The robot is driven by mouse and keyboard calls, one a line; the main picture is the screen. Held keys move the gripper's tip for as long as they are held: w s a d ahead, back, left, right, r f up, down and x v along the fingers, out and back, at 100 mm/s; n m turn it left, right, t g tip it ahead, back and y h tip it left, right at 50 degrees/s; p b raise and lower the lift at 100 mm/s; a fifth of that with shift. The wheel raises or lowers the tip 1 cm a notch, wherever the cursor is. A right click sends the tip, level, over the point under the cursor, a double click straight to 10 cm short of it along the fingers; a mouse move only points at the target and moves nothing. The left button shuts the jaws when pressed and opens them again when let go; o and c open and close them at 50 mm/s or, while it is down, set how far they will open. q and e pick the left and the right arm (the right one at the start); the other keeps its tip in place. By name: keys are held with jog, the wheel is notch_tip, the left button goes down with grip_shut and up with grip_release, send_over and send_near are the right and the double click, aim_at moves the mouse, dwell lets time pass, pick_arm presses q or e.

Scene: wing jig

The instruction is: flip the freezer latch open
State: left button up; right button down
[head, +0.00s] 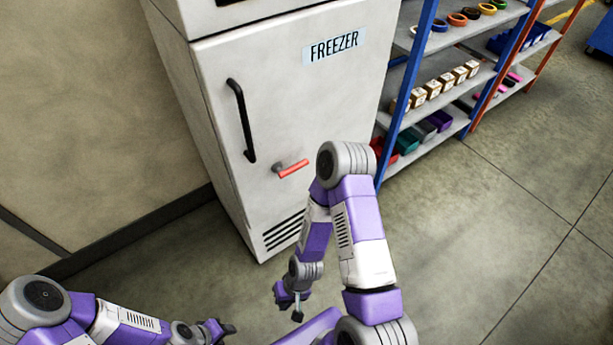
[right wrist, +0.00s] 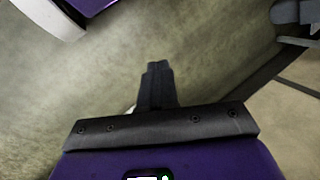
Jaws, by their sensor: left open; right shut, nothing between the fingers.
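My left gripper (head: 227,328) is at the lower left, open and well away from the freezer.
A blue-posted shelf rack (head: 440,75) with boxes, rings and coloured bins stands close to the freezer's right side. A dark vent (head: 284,232) is low on the freezer. A beige wall (head: 90,110) is at the left. The floor (head: 490,230) at the right is clear.

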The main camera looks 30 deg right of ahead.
jog(key=a+f+m+g+y+b, duration=0.1)
jog(key=a+f+m+g+y, duration=0.1)
jog(key=a+f+m+y, duration=0.3)
jog(key=w+r+m+t+y+b, duration=0.1)
jog(key=w+r+m+t+y, duration=0.15)
jog(key=w+m+y, duration=0.35)
jog(key=w+d+r+m+t+y+b, duration=0.1)
jog(key=w+d+m+t, duration=0.25)
jog(key=w+t, duration=0.2)
jog(key=w+d+r+m+t, duration=0.2)
jog(key=w+d+m+t, duration=0.15)
jog(key=w, duration=0.25)
jog(key=w+d+m+t+h, duration=0.1)
jog(key=d+m+t+h, duration=0.6)
jog(key=d, duration=0.5)
jog(key=w+d+r+m+t+h+b, duration=0.1)
jog(key=d+m+t+h, duration=0.5)
jog(key=d, duration=0.6)
jog(key=shift+w+r+m+t+h, duration=0.2)
jog(key=shift+w+m+t+h, duration=0.35)
jog(key=shift+t, duration=0.7)
jog(key=shift+w, duration=0.2)
